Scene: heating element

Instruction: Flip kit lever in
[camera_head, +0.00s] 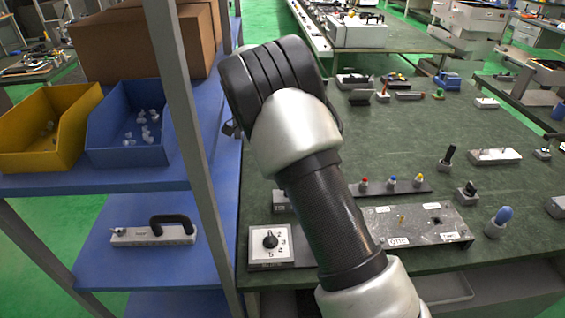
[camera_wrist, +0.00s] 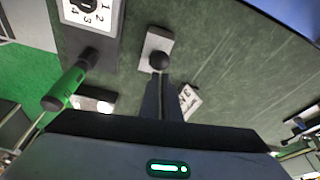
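A black ball knob (camera_wrist: 158,61) stands on a small light plate (camera_wrist: 150,44) in the wrist view; it looks like a lever, but I cannot tell whether it is the kit lever. My gripper (camera_wrist: 161,80) has its two dark fingers close together, with only a thin line between them. Their tips are right by the knob in the picture; I cannot tell whether they touch it. Nothing shows held between them. In the head view my arm hides my gripper and part of the bench.
A numbered dial box (camera_head: 270,243) stands at the bench's front left; it also shows in the wrist view (camera_wrist: 92,12). A metal panel (camera_head: 420,224) and a blue-knobbed part (camera_head: 499,220) are to the right. Blue shelving (camera_head: 130,278) stands left.

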